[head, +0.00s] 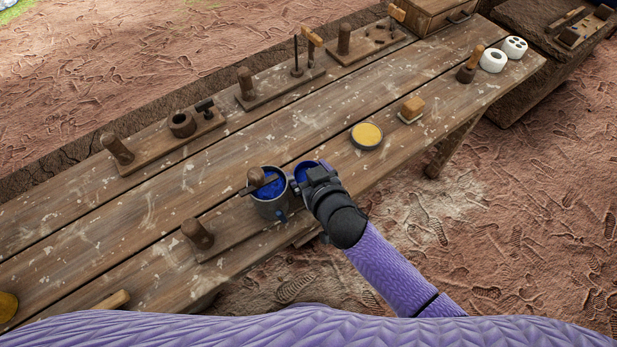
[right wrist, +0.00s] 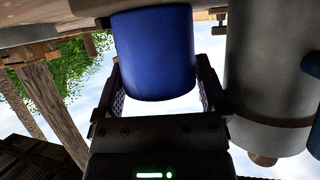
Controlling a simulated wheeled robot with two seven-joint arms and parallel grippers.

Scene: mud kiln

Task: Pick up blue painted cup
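The blue painted cup (right wrist: 153,55) stands on the workbench in the right wrist view, which is upside down. In the head view its blue inside (head: 304,168) shows just behind my right gripper (head: 308,183), which hides most of it. In the wrist view the fingers of my right gripper (right wrist: 160,80) are spread wide, one on each side of the cup. A narrow gap seems to show at one side; firm contact is not clear. My left gripper is not in view.
A grey mug of blue paint (head: 272,207) with a wooden-handled tool stands close left of the cup, also in the wrist view (right wrist: 265,70). Wooden tool stands (head: 165,145) line the back.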

